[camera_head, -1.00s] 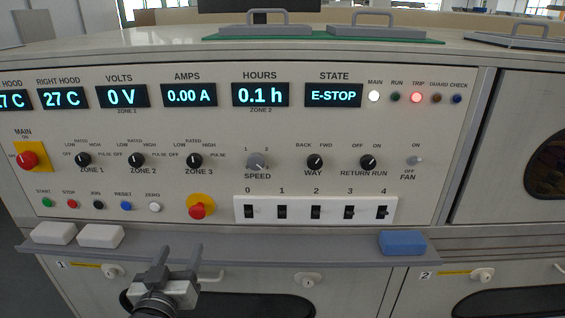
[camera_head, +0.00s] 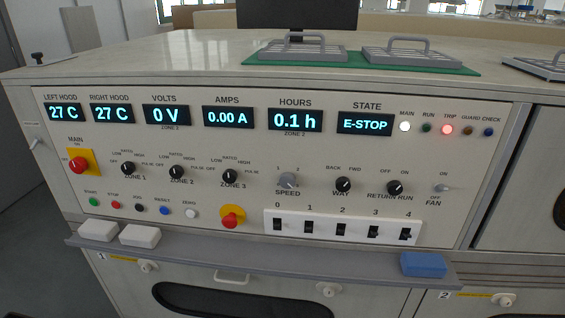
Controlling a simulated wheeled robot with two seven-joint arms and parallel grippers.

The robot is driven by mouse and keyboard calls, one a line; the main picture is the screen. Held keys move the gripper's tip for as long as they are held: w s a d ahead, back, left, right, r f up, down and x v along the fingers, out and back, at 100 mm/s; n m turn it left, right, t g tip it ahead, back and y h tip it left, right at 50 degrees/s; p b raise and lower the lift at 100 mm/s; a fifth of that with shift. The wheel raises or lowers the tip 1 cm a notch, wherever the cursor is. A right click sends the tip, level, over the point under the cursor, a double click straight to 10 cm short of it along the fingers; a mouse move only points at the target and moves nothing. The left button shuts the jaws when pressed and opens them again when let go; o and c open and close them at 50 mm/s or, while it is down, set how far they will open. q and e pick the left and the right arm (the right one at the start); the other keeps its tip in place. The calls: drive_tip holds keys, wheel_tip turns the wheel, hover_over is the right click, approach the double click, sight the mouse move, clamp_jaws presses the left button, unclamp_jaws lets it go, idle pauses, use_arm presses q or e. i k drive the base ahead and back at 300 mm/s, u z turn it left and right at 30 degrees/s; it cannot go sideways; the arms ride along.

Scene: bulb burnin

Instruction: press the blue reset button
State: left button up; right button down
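The blue reset button (camera_head: 164,210) sits in the row of small round buttons at the lower left of the control panel (camera_head: 260,152), under the label RESET. The black JOG button (camera_head: 140,208) is to its left and the white ZERO button (camera_head: 191,213) to its right. The STATE display (camera_head: 365,123) reads E-STOP, and the TRIP lamp (camera_head: 447,130) glows red. Neither of my grippers shows in the head view now.
A grey ledge (camera_head: 300,264) runs below the panel, with two white blocks (camera_head: 139,236) at the left and a blue block (camera_head: 423,264) at the right. A red emergency stop (camera_head: 231,217) on a yellow plate is right of the buttons. The space before the buttons is clear.

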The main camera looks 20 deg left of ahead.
sight(164, 210)
drive_tip(key=u, duration=1.5)
